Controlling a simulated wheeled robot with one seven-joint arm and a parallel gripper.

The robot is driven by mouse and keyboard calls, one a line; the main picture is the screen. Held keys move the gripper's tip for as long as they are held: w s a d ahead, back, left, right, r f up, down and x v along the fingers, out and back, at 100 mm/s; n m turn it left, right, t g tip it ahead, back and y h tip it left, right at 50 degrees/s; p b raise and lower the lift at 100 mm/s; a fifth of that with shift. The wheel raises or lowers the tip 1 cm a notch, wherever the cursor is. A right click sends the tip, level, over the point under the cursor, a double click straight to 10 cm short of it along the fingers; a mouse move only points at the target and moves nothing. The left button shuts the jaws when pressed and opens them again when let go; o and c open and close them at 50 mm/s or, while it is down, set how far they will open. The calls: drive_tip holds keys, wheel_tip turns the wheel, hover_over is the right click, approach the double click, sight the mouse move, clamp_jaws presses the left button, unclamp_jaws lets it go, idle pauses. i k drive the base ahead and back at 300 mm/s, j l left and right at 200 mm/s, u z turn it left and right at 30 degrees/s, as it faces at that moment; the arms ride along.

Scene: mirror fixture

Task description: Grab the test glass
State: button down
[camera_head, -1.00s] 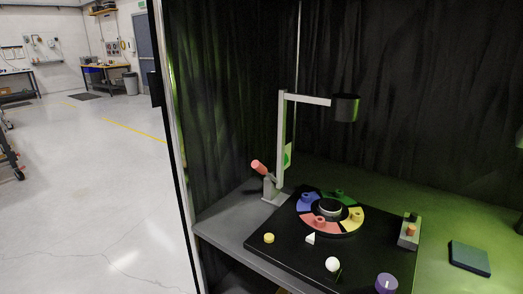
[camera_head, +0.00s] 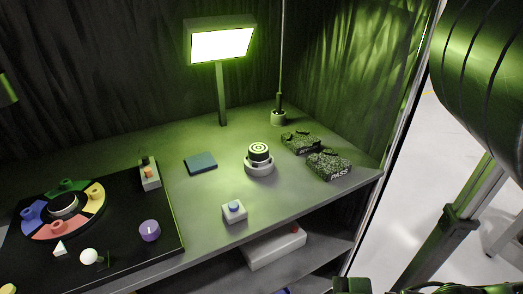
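I cannot tell for sure which thing is the test glass. A short round piece with a black and white ringed top (camera_head: 258,152) sits in a pale round holder (camera_head: 259,168) on the grey table. A flat dark blue square (camera_head: 200,163) lies to its left. Dark parts with a little green show at the bottom right edge, and they may belong to my gripper; no fingertips can be made out. My dark, ribbed arm fills the upper right, well apart from the table things.
A lit lamp panel (camera_head: 221,44) stands at the back. Two speckled bins (camera_head: 328,166), the front one marked PASS, stand at the right. A blue-button box (camera_head: 234,211) is near the front edge. A black board (camera_head: 128,262) with a coloured wheel (camera_head: 93,202) lies left.

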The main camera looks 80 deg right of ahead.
sight(257, 151)
drive_tip(key=z, duration=1.25)
drive_tip(key=j+z, duration=0.2)
drive_tip(key=j, duration=0.2)
drive_tip(key=k+j+z, duration=0.2)
drive_tip(key=j, duration=0.25)
drive_tip(key=j+z, duration=0.2)
drive_tip(key=j, duration=0.2)
drive_tip(key=k+j+z, duration=0.2)
drive_tip(key=j, duration=0.2)
drive_tip(key=j+z, duration=0.2)
drive_tip(key=j, duration=0.2)
